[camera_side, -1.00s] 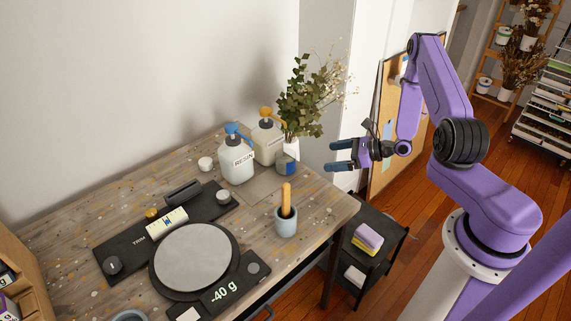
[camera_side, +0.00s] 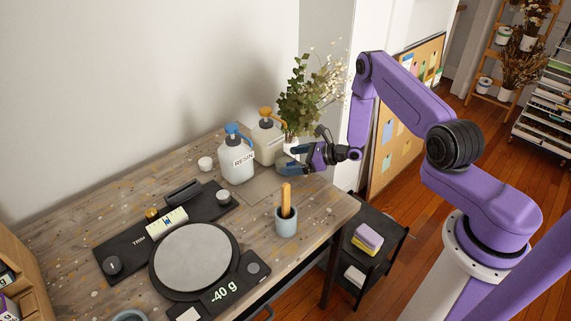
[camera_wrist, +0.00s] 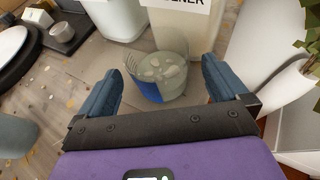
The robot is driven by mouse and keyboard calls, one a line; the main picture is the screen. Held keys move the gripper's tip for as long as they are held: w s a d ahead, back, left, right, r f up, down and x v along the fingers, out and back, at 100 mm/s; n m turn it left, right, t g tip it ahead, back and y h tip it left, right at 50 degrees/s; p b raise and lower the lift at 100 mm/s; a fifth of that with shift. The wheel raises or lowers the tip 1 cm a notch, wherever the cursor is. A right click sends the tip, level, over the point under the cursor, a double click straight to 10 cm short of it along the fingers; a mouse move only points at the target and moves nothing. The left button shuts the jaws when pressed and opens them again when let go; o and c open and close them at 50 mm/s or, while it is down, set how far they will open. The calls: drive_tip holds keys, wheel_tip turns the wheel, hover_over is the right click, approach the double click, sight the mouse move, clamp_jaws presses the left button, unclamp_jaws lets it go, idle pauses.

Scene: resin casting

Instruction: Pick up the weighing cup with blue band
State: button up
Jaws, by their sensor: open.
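The weighing cup with the blue band (camera_wrist: 148,88) is a clear, ridged cup with pale blotches inside, seen from above in the wrist view. It stands on the table in front of the hardener bottle (camera_wrist: 181,32). In the side view it is mostly hidden by my fingers. My gripper (camera_wrist: 160,72) is open, one finger to each side of the cup. The cup lies between and around the level of the fingertips, with gaps visible on both sides. In the side view my gripper (camera_side: 287,165) is at the cup's place near the table's back right.
The resin bottle (camera_side: 237,160) stands just left of the cup. A plant in a vase (camera_side: 307,100) stands close behind. A grey-blue cup with a wooden stick (camera_side: 286,222) is nearer the front. A scale (camera_side: 194,256) reading -40 g and a black tray (camera_side: 133,243) are at left.

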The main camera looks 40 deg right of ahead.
drive_tip(key=shift+x, duration=0.75)
drive_tip(key=c, duration=1.2)
drive_tip(key=shift+r, duration=0.2)
